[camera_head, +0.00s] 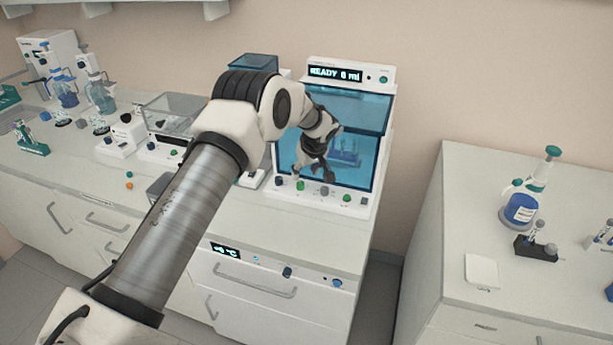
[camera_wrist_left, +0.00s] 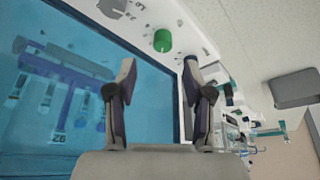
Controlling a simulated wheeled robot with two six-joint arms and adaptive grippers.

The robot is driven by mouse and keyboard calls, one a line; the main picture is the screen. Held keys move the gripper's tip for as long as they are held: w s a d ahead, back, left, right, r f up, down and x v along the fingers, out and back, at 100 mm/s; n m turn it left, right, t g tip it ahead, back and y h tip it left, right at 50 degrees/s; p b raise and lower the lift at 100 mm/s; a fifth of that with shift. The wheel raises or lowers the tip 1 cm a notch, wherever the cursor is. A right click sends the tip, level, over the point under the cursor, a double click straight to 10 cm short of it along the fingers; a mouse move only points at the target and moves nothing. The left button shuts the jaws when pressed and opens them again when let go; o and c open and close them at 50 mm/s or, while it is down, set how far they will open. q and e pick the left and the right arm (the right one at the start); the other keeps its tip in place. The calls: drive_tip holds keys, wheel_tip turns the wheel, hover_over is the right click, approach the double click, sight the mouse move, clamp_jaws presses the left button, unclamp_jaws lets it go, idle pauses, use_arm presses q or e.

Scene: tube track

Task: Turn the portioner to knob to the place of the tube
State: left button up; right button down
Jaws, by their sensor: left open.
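The portioner (camera_head: 319,198) is a white cabinet with a blue glass front; its display (camera_head: 335,74) reads "READY 6 ml". A row of green and dark knobs lines its lower front panel, including a green knob (camera_head: 300,186). Behind the glass is a blue rack, which shows with tubes in the left wrist view (camera_wrist_left: 78,75). My left gripper (camera_head: 313,172) is open and empty in front of the glass, near the knobs. In the left wrist view its fingers (camera_wrist_left: 160,72) point toward the panel, with a green knob (camera_wrist_left: 162,40) beyond the gap and a grey pointer knob (camera_wrist_left: 113,8) up and left.
My left arm covers part of the bench. Left of it stand flasks (camera_head: 66,95), a clear-lidded box (camera_head: 172,112) and small devices. A separate counter (camera_head: 500,190) at right holds a bottle (camera_head: 521,206) and a small black rack (camera_head: 536,248). A floor gap separates the benches.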

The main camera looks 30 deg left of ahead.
sight(301, 183)
use_arm(q)
drive_tip(key=shift+s+a+f+p, duration=0.1)
drive_tip(key=shift+a+f+p, duration=0.25)
drive_tip(key=shift+f, duration=0.25)
drive_tip(key=shift+s+a+f+p, duration=0.1)
drive_tip(key=shift+a+f+p, duration=0.15)
drive_tip(key=shift+f, duration=0.3)
drive_tip(key=x, duration=0.2)
drive_tip(key=w+x, duration=0.1)
drive_tip(key=x, duration=0.1)
drive_tip(key=shift+d+f+p, duration=0.1)
drive_tip(key=shift+f+p, duration=0.05)
drive_tip(key=shift+p, duration=0.15)
drive_tip(key=shift+s, duration=0.1)
drive_tip(key=shift+s+d+r, duration=0.1)
drive_tip(key=shift+s+r, duration=0.05)
drive_tip(key=shift+r, duration=0.1)
drive_tip(key=shift+c, duration=1.3)
clamp_jaws()
